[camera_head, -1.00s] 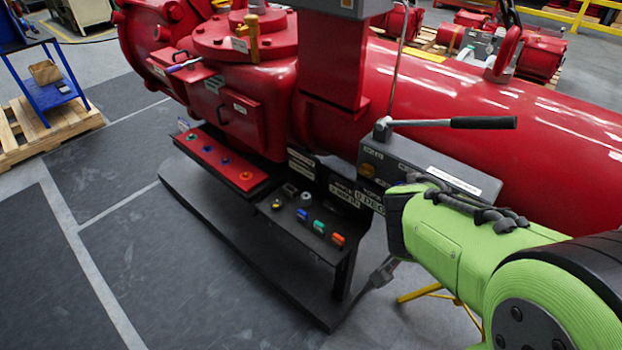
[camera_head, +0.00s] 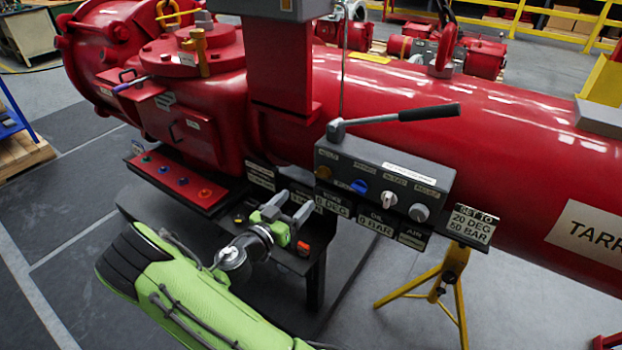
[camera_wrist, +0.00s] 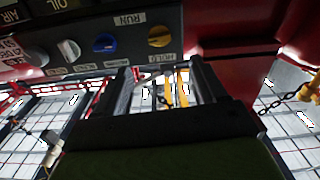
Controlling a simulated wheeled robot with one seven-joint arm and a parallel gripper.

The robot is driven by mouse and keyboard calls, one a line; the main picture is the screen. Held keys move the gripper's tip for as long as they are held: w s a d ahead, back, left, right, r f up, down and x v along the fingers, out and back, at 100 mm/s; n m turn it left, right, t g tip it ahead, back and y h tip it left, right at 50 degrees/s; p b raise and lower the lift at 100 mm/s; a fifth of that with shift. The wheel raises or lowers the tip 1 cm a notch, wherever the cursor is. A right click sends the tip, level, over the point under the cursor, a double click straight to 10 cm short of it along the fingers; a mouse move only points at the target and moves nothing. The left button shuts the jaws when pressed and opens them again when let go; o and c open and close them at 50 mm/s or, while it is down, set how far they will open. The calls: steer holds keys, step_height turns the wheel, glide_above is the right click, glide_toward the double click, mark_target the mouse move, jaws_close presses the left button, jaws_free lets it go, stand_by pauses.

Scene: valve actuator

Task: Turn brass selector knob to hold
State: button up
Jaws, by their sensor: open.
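The brass selector knob (camera_head: 324,172) is at the left end of the grey control box (camera_head: 375,165). In the wrist view the brass knob (camera_wrist: 160,36) sits between a label reading RUN (camera_wrist: 130,19) and one that appears to read HOLD (camera_wrist: 164,58). I cannot tell which label it points to. My gripper (camera_head: 288,209) is open and empty, left of and below the brass knob in the head view, apart from it. In the wrist view its two fingers (camera_wrist: 168,75) reach toward the box, with the knob past their tips.
A blue knob (camera_head: 359,186), a white knob (camera_head: 389,200) and a grey knob (camera_head: 419,212) line the same box face. A black-handled lever (camera_head: 428,112) stands above. A shelf with colored buttons (camera_head: 303,249) is behind my gripper. A yellow stand (camera_head: 450,280) is at right.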

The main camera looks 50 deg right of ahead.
mark_target(321, 176)
steer(key=d, duration=0.8)
steer(key=w+d, duration=0.1)
steer(key=d, duration=0.3)
steer(key=shift+p, duration=0.3)
steer(key=c, duration=1.1)
steer(key=shift+o, duration=0.2)
